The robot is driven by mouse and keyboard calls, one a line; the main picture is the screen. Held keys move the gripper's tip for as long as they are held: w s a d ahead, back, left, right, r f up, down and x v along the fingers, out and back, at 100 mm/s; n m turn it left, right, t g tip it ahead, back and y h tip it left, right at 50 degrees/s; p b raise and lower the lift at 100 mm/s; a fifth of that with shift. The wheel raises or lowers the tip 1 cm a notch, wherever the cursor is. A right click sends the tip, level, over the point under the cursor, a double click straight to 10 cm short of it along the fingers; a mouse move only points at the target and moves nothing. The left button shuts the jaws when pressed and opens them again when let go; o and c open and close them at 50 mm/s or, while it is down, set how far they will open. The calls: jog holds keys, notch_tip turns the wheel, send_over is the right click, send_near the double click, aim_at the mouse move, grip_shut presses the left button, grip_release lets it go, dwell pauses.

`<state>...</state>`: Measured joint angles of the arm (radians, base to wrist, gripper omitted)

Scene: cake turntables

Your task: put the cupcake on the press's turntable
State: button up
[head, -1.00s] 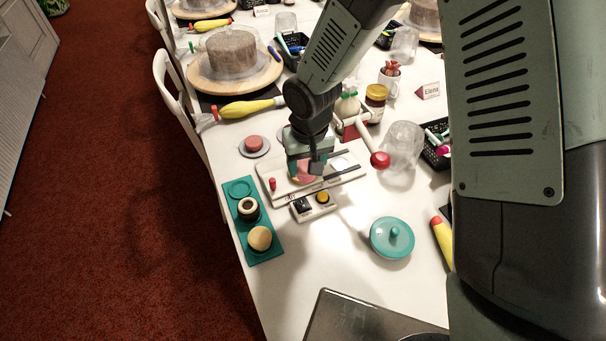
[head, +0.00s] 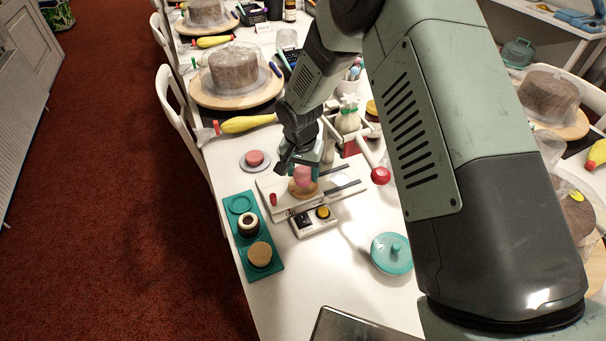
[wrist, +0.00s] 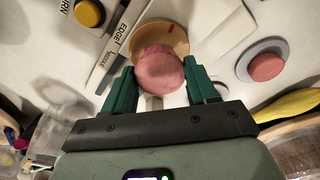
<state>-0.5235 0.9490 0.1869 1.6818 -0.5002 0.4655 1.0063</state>
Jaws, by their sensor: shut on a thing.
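My gripper (head: 300,168) is shut on the pink cupcake (head: 304,178). The cupcake also shows between the green fingers in the wrist view (wrist: 160,73). It is over or just in front of a round tan disc, which looks like the press's turntable (head: 303,194); the disc shows behind the cupcake in the wrist view (wrist: 160,32). Whether cupcake and disc touch I cannot tell. The press's pale base (head: 345,188) carries dark strips, and a lever ends in a red knob (head: 380,175).
A pink piece on a grey plate (head: 255,159) is left of the press. A teal tray (head: 259,233) with round pieces lies front left. A button box (head: 314,221) is just in front. A teal lid (head: 391,254) lies front right. Bare white table is between them.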

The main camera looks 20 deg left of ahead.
jog(key=shift+f, duration=0.85)
jog(key=shift+f, duration=0.1)
jog(key=o, duration=1.1)
jog(key=shift+o, duration=0.2)
